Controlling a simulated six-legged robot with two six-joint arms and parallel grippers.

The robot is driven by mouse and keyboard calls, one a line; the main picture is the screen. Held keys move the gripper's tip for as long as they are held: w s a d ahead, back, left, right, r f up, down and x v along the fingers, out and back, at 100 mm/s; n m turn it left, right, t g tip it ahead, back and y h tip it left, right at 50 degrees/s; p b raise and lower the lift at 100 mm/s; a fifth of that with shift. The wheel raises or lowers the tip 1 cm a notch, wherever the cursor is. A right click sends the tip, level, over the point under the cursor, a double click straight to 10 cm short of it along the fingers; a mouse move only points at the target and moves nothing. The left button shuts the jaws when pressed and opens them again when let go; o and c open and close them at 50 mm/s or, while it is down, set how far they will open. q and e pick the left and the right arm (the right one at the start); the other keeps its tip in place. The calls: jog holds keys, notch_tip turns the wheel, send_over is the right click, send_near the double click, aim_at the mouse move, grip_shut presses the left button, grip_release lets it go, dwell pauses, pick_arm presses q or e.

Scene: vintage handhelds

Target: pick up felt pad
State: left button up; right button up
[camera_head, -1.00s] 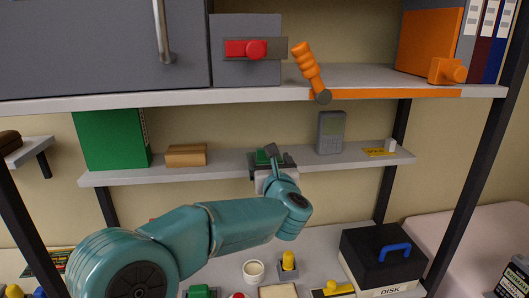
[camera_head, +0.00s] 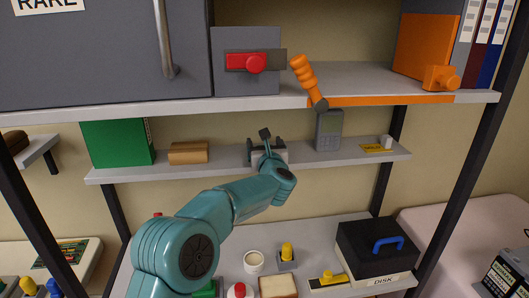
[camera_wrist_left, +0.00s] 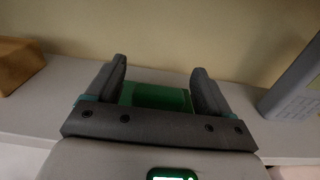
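A green block (camera_wrist_left: 155,96) shows between my fingers in the left wrist view and may be the felt pad. It sits at the middle shelf, with its sides close to the fingers; I cannot tell whether they touch it. My left gripper (camera_head: 266,148) is at the middle shelf in the head view, its fingers pointing toward the back wall. In the left wrist view the gripper (camera_wrist_left: 160,82) has its fingers wide apart, one on each side of the green block. In the head view the block is hidden by the gripper. My right gripper is not in view.
On the middle shelf (camera_head: 220,170), a tan block (camera_head: 189,153) and a green box (camera_head: 115,142) stand left, and a grey handheld (camera_head: 329,132) stands close right. A black disk box (camera_head: 375,250) stands below.

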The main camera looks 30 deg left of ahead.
pick_arm(q)
jog(key=c, duration=0.9)
jog(key=shift+r, duration=0.1)
jog(key=shift+s+d+r+b, duration=0.1)
jog(key=shift+r+b, duration=0.05)
jog(key=shift+b, duration=0.2)
notch_tip(320, 180, up, 7)
jog(key=shift+r+p, duration=0.1)
jog(key=shift+p, duration=0.3)
jog(key=shift+f+b+v, duration=0.15)
jog(key=shift+b+v, duration=1.75)
jog(key=shift+v, duration=3.05)
jog(key=shift+f+b+v, duration=0.2)
jog(key=shift+b+v, duration=1.7)
jog(key=shift+v, duration=3)
